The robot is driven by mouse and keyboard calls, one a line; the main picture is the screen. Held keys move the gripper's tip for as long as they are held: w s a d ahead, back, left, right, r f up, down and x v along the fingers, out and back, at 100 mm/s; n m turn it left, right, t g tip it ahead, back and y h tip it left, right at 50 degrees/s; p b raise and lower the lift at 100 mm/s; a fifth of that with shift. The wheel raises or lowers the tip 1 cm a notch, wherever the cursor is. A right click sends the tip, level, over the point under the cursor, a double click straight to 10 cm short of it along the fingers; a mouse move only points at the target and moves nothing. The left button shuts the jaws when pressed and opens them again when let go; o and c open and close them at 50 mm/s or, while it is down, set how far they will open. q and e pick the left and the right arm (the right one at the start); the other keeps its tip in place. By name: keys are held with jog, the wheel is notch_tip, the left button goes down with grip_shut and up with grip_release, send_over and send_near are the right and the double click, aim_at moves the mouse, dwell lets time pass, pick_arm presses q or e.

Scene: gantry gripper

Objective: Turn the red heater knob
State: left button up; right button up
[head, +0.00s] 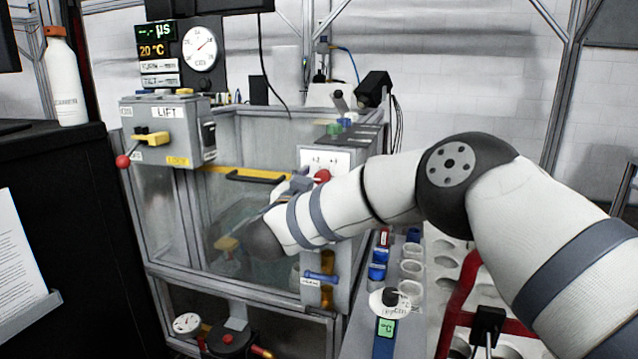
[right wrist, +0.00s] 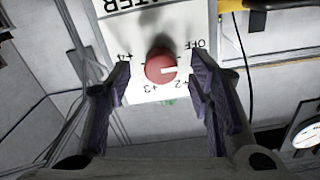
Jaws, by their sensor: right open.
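The red heater knob (right wrist: 160,67) sits on a white dial panel (right wrist: 143,30) in the right wrist view, with upside-down marks from OFF to +4. Its white pointer line faces right, between OFF and +2. My right gripper (right wrist: 160,84) is open, with one dark finger on each side of the knob and gaps between. In the head view the knob (head: 322,176) shows just above my right wrist, and the panel (head: 325,157) is partly hidden by my arm. The gripper (head: 301,182) is small and partly hidden there. My left gripper is out of view.
A glass-walled tank (head: 235,215) stands below and left of the panel. A lift box (head: 160,125) with a red-tipped lever is at left. A blue-handled valve (head: 321,277) is below my wrist. A rack with cups (head: 411,268) and a red frame (head: 455,310) lie at right.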

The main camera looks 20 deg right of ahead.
jog(key=shift+x, duration=0.8)
jog(key=shift+r, duration=0.1)
jog(key=shift+c, duration=0.3)
grip_shut()
